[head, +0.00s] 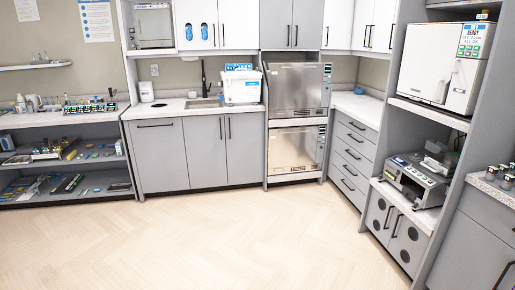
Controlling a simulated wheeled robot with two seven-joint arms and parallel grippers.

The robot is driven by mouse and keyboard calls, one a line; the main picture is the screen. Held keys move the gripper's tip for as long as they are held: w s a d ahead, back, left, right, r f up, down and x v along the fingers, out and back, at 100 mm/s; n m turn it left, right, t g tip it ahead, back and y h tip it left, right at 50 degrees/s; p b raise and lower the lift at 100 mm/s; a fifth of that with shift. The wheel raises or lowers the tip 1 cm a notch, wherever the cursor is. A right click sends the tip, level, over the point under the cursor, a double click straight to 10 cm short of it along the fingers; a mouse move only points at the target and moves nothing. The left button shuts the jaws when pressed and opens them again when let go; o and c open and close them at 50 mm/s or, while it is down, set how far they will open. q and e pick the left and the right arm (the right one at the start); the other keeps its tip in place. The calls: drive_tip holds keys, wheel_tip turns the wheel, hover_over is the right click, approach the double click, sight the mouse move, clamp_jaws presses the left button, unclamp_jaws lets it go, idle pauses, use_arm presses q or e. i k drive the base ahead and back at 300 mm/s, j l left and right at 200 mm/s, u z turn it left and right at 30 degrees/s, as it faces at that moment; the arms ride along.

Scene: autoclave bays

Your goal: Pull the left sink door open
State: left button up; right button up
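The sink (205,103) with its dark faucet (204,78) is set in the speckled counter along the back wall. Below it are two grey doors side by side, the left sink door (203,155) and the right sink door (245,155). Both look shut. Their dark vertical handles stand close together near the top of the seam; the left door's handle (221,128) is at its right edge. Neither of my grippers is in view.
Wide light wood floor (200,235) lies clear before the sink cabinet. A grey front with a horizontal handle (155,125) adjoins it left, and stacked steel appliances (295,90) stand right. A white and blue box (241,86) sits on the counter. Open shelves (60,118) stand far left.

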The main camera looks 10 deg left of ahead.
sight(205, 135)
drive_tip(key=i+j+u, duration=0.4)
drive_tip(key=i, duration=0.45)
drive_tip(key=i+u, duration=0.45)
drive_tip(key=i, duration=3.1)
drive_tip(key=i+z, duration=0.15)
drive_tip(key=i, duration=0.35)
drive_tip(key=i+j+z, duration=0.1)
drive_tip(key=i, duration=0.4)
drive_tip(key=i+j+z, duration=0.15)
drive_tip(key=i, duration=0.35)
drive_tip(key=j, duration=0.1)
